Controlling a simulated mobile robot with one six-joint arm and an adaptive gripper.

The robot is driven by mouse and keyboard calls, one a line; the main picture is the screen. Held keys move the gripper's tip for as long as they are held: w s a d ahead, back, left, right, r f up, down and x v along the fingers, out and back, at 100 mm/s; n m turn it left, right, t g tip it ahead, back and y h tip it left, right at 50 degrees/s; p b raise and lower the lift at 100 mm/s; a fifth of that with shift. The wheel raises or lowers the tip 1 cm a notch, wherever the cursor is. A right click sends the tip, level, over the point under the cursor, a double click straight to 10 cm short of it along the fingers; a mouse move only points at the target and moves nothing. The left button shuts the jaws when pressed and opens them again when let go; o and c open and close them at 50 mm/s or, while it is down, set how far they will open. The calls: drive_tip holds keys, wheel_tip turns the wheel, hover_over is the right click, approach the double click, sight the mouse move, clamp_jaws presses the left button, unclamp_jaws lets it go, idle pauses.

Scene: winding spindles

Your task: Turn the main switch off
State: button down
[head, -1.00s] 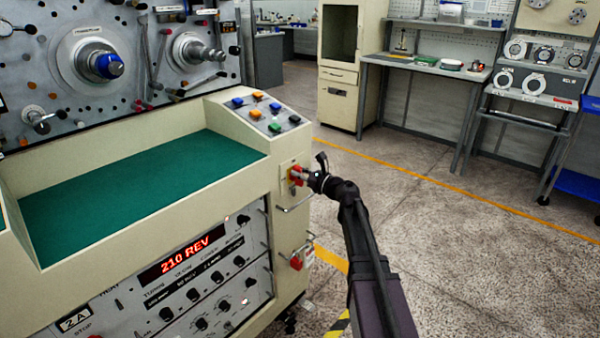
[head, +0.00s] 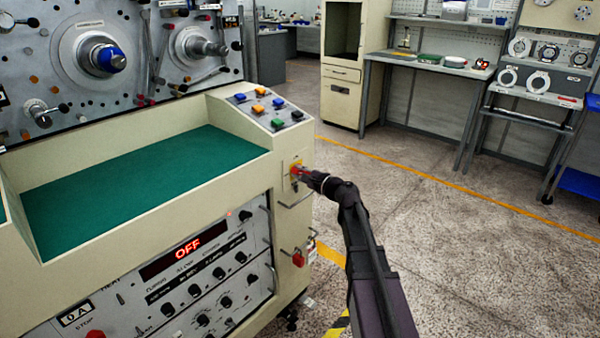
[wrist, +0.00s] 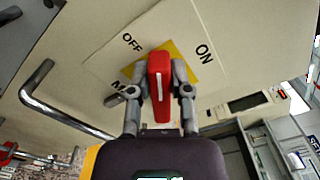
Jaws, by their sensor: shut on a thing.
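The main switch is a red handle with a white line (wrist: 159,85) on a yellow plate, with OFF and ON lettered on the panel around it. In the wrist view its upper end lies between the two words. My gripper (wrist: 160,78) is shut on the handle, one finger on each side. In the head view the switch (head: 296,170) is on the right end of the cream winding machine, partly hidden by my gripper (head: 304,174). The machine's red display (head: 188,247) reads OFF.
A metal bar handle (wrist: 38,88) sticks out left of the switch in the wrist view. Another red knob (head: 298,258) sits lower on the machine. A sloped button panel (head: 266,108) is above the switch.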

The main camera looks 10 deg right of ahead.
drive_tip(key=n, duration=0.3)
drive_tip(key=shift+w+a+f+n, duration=0.15)
drive_tip(key=shift+w+f+n, duration=0.1)
drive_tip(key=shift+n, duration=0.05)
drive_tip(key=shift+f+n+b, duration=0.15)
drive_tip(key=shift+n+b, duration=0.25)
drive_tip(key=shift+n, duration=0.8)
drive_tip(key=shift+w, duration=0.1)
drive_tip(key=c, duration=0.6)
unclamp_jaws()
drive_tip(key=shift+o, duration=0.2)
drive_tip(key=shift+f, duration=0.1)
drive_tip(key=shift+s, duration=0.3)
